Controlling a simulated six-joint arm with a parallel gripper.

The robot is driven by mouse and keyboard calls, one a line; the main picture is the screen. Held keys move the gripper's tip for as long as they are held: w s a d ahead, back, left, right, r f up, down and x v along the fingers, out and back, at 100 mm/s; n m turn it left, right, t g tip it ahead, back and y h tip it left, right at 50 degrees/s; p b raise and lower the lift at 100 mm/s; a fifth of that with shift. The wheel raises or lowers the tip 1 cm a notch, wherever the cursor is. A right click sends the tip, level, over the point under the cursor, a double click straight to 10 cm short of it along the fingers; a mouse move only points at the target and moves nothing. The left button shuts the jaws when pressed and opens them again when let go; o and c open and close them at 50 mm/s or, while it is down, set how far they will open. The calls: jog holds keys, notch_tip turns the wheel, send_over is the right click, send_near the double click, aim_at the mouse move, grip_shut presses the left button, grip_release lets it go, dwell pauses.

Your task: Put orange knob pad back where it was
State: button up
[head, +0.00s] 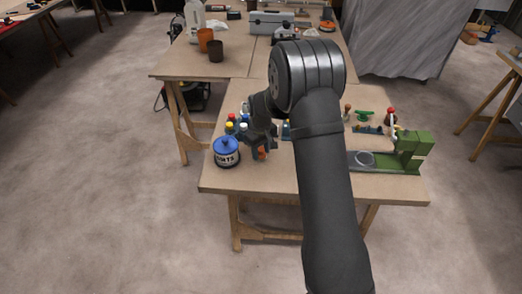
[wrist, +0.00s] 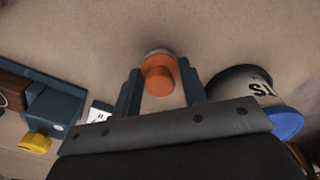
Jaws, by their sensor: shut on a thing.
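The orange knob pad shows in the wrist view (wrist: 160,78) with its round orange knob between the two fingers. A pale grey rim shows behind the knob. In the head view it is a small orange spot (head: 261,153) at my gripper's tip. My gripper (head: 260,149) is over the front left part of the near table (head: 270,188); its dark fingers also show in the wrist view (wrist: 160,92), shut on the knob. I cannot tell whether the pad touches the table top.
A tin with a blue lid (head: 226,152) stands close to the left of my gripper. Small bottles with coloured caps (head: 230,128) are behind it. A green machine (head: 408,152) stands at the right. A yellow knob on a blue block (wrist: 36,142) shows in the wrist view. The table's front strip is clear.

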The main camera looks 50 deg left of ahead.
aim_at(261, 150)
jog(key=shift+f, duration=0.15)
jog(key=o, duration=0.9)
jog(key=shift+o, duration=0.2)
notch_tip(261, 150, up, 12)
jog(key=shift+s+d, duration=0.1)
